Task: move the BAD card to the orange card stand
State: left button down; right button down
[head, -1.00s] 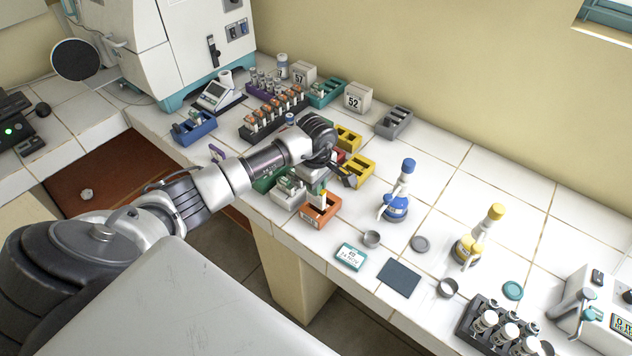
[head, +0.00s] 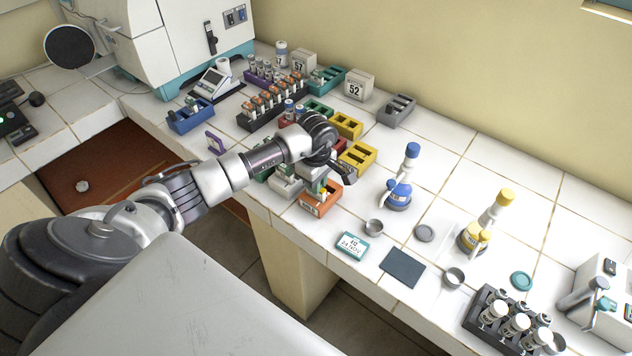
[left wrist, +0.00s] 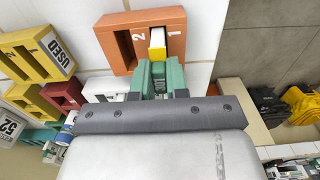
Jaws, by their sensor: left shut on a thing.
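The orange card stand (head: 310,207) is on the front part of the bench. In the left wrist view the orange stand (left wrist: 118,42) shows slots marked 2 and 1. My left gripper (head: 324,187) is over the stand, pointing down. In the left wrist view its green fingertips (left wrist: 160,76) are shut on a yellow and white card (left wrist: 157,43), at the slot marked 1. Its lettering is not readable, and I cannot tell how deep it sits. The slot marked 2 looks empty. My right gripper is not in view.
Yellow stands (head: 357,158) and a white stand (head: 285,184) crowd close around my left gripper. A blue-capped bottle (head: 402,178) stands to the right. A teal-edged label box (head: 352,246) and a dark mat (head: 402,267) lie nearer the front edge.

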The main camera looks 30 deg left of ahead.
pick_arm(q)
jog(key=c, duration=1.1)
grip_release()
jog(key=shift+o, duration=0.2)
notch_tip(320, 180, up, 10)
jog(key=b, duration=0.2)
jog(key=shift+f+b, duration=0.15)
jog(key=shift+b, duration=0.2)
jog(key=shift+r, duration=0.5)
